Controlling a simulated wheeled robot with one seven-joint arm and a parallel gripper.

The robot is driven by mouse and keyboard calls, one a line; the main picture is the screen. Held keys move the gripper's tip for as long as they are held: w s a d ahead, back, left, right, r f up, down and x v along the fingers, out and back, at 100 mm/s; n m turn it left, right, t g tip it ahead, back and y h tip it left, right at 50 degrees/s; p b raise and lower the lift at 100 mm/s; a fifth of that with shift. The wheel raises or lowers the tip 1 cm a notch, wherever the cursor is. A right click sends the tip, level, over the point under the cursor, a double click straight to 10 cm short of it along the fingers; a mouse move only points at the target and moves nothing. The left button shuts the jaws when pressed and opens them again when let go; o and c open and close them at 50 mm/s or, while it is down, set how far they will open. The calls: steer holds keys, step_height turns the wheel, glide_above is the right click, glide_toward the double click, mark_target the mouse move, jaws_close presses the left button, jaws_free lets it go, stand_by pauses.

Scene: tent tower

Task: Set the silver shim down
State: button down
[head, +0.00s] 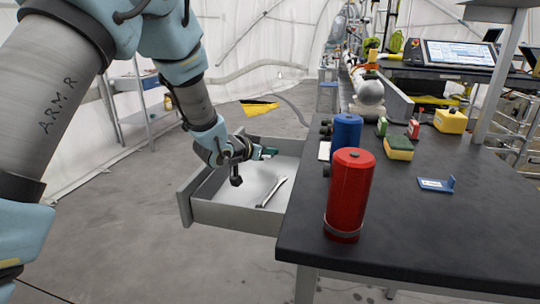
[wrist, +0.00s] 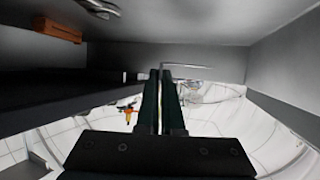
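My gripper (head: 267,153) is over the open drawer, near its table side. In the wrist view its two dark fingers (wrist: 160,75) are almost together, with a narrow gap between them. A thin pale grey strip (wrist: 188,66), which looks like the silver shim seen edge-on, sticks out sideways at the fingertips. The shim cannot be made out in the head view. The open grey drawer (head: 235,216) has a light floor, and a silver wrench-like tool (head: 272,192) lies in it.
The dark tabletop (head: 450,230) is right of the drawer. A red cylinder (head: 350,195) and a blue cylinder (head: 345,135) stand near its left edge. A sponge (head: 398,148) and a small blue holder (head: 437,185) lie farther right. The tabletop's front right is clear.

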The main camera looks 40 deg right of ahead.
steer(key=shift+f, duration=0.5)
steer(key=shift+f+b, duration=0.45)
steer(key=shift+f, duration=0.1)
steer(key=shift+f, duration=0.1)
steer(key=c, duration=1.1)
jaws_free()
steer(key=shift+r, duration=0.2)
